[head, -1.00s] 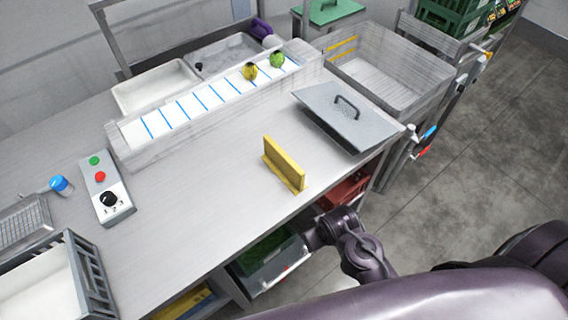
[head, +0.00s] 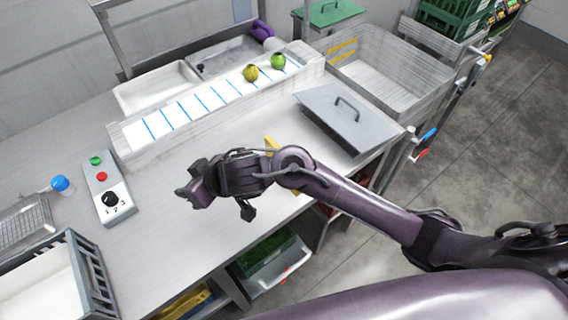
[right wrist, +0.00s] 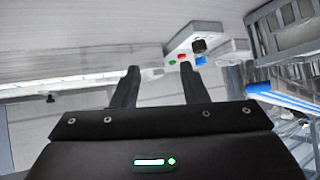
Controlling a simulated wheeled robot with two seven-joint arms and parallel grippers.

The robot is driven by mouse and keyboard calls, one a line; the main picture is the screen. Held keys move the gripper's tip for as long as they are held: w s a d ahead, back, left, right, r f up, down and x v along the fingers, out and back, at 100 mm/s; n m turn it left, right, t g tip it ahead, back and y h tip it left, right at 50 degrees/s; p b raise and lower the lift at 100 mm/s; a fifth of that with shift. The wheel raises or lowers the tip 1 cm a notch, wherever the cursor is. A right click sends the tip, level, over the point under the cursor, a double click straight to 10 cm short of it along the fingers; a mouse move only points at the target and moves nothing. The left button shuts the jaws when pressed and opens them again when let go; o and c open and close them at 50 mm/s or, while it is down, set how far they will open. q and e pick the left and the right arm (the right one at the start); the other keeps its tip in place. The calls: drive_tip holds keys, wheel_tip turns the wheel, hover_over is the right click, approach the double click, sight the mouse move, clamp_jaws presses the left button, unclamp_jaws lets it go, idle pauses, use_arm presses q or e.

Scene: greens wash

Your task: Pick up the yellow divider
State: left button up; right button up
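The yellow divider (head: 271,143) stands on the metal counter in the head view. My right arm hides most of it, leaving its top end and a sliver at its lower edge showing. My right gripper (head: 218,208) is above the counter, to the left of the divider and pointing left. In the right wrist view my right gripper (right wrist: 158,73) has its two fingers apart with nothing between them. The divider cannot be made out in the right wrist view. My left gripper is not in view.
A grey lid with a handle (head: 350,118) lies right of the divider. A marked conveyor (head: 205,102) with two round vegetables runs behind. A dark-framed crate (head: 88,275) is front left.

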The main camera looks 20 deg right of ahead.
drive_tip(key=w+d+m+g+h, duration=0.1)
drive_tip(key=d+h, duration=0.1)
drive_tip(key=d, duration=0.5)
drive_tip(key=w+d+m+g+h, duration=0.1)
drive_tip(key=w+d+g+h, duration=0.1)
drive_tip(key=d, duration=0.6)
drive_tip(key=w+d+m+g+h, duration=0.1)
drive_tip(key=d+m+g+h, duration=0.1)
drive_tip(key=d, duration=0.5)
drive_tip(key=shift+w+d+f+h, duration=0.15)
drive_tip(key=shift+w+f+h, duration=0.2)
drive_tip(key=shift+h, duration=0.15)
drive_tip(key=shift+f, duration=0.3)
drive_tip(key=f, duration=0.2)
drive_tip(key=f+b, duration=0.1)
drive_tip(key=f, duration=0.1)
drive_tip(key=w+f, duration=0.1)
drive_tip(key=f, duration=0.1)
drive_tip(key=shift+d+f+b, duration=0.15)
drive_tip(key=shift+f+b, duration=0.15)
drive_tip(key=shift+b, duration=0.1)
drive_tip(key=shift+c, duration=0.3)
clamp_jaws()
